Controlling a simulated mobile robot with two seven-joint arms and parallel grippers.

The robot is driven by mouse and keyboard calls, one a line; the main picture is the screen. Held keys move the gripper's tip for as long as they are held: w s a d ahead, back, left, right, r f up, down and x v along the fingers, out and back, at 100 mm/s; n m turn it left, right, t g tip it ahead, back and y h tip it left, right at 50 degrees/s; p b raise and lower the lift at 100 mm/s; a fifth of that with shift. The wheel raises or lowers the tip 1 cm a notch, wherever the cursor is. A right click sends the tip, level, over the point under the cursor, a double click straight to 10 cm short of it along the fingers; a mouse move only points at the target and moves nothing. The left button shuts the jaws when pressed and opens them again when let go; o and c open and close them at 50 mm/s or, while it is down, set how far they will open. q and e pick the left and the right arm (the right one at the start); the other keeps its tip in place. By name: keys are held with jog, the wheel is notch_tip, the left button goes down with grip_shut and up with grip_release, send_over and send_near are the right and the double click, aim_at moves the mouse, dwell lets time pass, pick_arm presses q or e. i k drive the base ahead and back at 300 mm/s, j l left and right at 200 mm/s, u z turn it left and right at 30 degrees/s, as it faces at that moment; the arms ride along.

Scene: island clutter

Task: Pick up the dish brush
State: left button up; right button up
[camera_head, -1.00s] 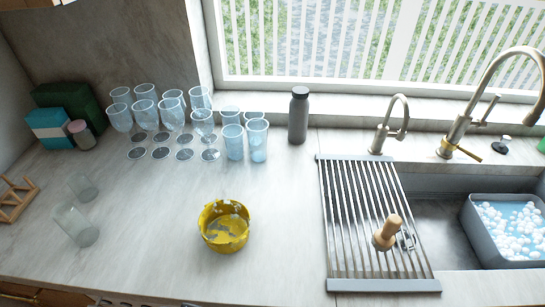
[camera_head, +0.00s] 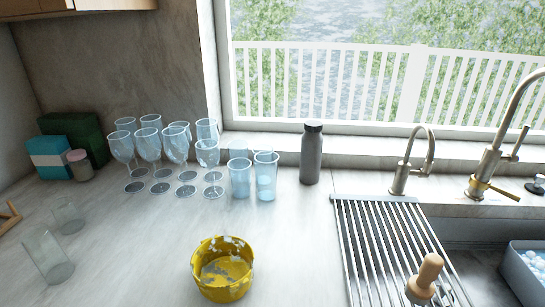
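What looks like the dish brush (camera_head: 426,277) has a rounded wooden handle and stands on the slatted drying rack (camera_head: 381,232), near the lower right of the picture. Its lower end is partly hidden, and I cannot make out bristles. Neither of my grippers is in view.
A yellow bowl (camera_head: 222,288) sits on the counter left of the rack. Wine glasses (camera_head: 150,146), tumblers (camera_head: 240,178) and a grey bottle (camera_head: 311,156) stand behind. Faucets (camera_head: 416,165) rise behind the rack, and a grey tub (camera_head: 524,274) is at right. The middle counter is clear.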

aim_at(420, 288)
jog(key=k+l+z, duration=0.1)
jog(key=z, duration=0.3)
jog(key=k+l+z, duration=0.1)
jog(key=z, duration=0.3)
jog(key=l+z, duration=0.15)
jog(key=z, duration=0.25)
jog(key=k, duration=0.05)
